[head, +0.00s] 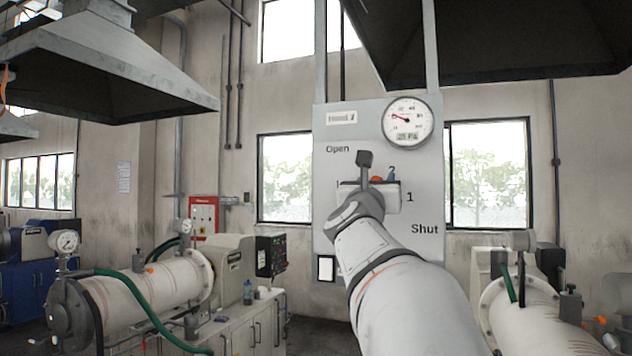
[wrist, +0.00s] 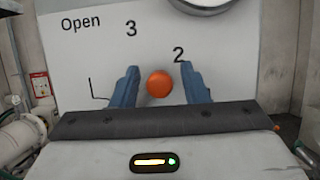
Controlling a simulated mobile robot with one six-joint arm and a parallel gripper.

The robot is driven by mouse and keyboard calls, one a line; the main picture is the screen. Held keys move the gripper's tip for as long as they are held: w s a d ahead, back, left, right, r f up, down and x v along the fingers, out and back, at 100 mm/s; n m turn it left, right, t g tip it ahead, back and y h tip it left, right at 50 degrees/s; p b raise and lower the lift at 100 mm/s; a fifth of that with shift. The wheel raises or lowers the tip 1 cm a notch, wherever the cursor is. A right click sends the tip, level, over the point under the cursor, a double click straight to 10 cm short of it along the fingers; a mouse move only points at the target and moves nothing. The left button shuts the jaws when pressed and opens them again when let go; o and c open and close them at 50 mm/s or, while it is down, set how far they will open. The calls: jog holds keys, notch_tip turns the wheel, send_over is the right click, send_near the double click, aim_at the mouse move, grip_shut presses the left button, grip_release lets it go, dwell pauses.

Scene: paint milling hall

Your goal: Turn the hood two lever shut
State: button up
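The hood lever's orange round knob (wrist: 159,84) shows in the wrist view, below and between the marks 3 and 2 on the pale panel. In the head view, a bit of the orange knob (head: 377,179) shows just left of mark 2, and my arm hides the rest of the lever. My gripper (wrist: 160,82) is open, with one blue finger on each side of the knob and a visible gap to both. I cannot tell how deep the knob sits between them. The panel (head: 330,220) reads Open at upper left and Shut at lower right, with mark 1 between.
A round gauge (head: 408,121) sits at the panel's top right, and its name plate (head: 341,118) is too blurred to read surely. A dark hood (head: 490,45) hangs above. Milling machines stand at left (head: 140,295) and right (head: 530,305).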

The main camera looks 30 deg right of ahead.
grip_shut()
jog(key=shift+d+f, duration=0.1)
dwell(0.3)
